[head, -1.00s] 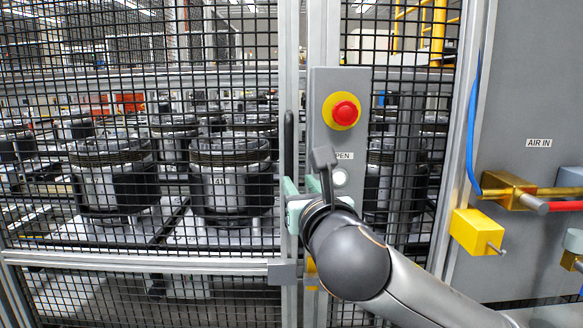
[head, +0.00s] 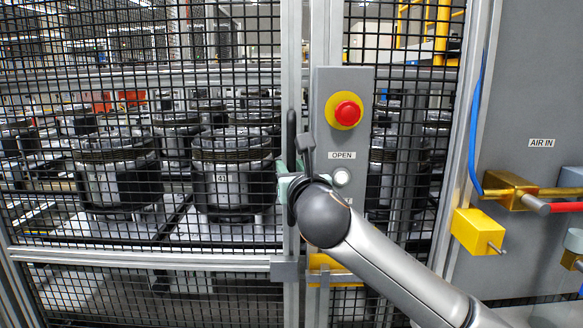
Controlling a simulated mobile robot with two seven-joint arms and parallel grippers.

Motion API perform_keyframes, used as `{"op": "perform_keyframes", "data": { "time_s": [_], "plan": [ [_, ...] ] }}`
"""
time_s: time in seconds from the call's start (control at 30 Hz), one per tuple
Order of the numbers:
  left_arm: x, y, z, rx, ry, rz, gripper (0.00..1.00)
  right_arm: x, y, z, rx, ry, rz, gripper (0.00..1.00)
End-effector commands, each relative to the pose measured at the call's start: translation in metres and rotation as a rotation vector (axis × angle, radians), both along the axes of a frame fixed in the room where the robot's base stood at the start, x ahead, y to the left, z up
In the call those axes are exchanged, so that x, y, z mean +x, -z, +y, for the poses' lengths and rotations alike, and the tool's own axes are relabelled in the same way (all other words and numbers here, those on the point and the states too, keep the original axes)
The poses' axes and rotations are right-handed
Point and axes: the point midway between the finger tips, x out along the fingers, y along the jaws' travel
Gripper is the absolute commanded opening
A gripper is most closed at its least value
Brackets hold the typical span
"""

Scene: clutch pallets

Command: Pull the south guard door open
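The south guard door is the black mesh panel in a silver frame (head: 150,260) on the left; it looks closed against the post. A black vertical handle (head: 291,128) is on its right edge. My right gripper (head: 283,179), with pale green fingers, is at the lower part of the handle, which it partly hides. I cannot tell whether the fingers are open or shut on the handle. My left gripper is not in view.
A grey control box (head: 325,110) with a red emergency stop button (head: 347,112) and an OPEN label (head: 341,155) is close beside my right gripper. A yellow block (head: 478,232) and air fittings are on the right. Large clutch units (head: 232,175) stand behind the mesh.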

Motion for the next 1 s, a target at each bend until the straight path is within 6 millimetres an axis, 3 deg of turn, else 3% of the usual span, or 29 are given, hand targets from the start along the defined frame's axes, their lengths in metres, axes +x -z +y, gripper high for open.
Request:
{"op": "perform_keyframes", "data": {
  "time_s": [0.03,0.33,1.0],
  "plan": [
    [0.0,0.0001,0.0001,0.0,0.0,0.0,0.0,-0.0002,-0.0002,0.0001,0.0,0.0,0.0,0.34],
    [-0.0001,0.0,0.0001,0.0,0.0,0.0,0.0,-0.0004,-0.0002,0.0,0.0,0.0,0.0,0.0],
    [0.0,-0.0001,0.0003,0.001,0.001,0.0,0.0,-0.0004,0.0,-0.0001,0.0,0.0,0.0,0.0]
  ]
}}
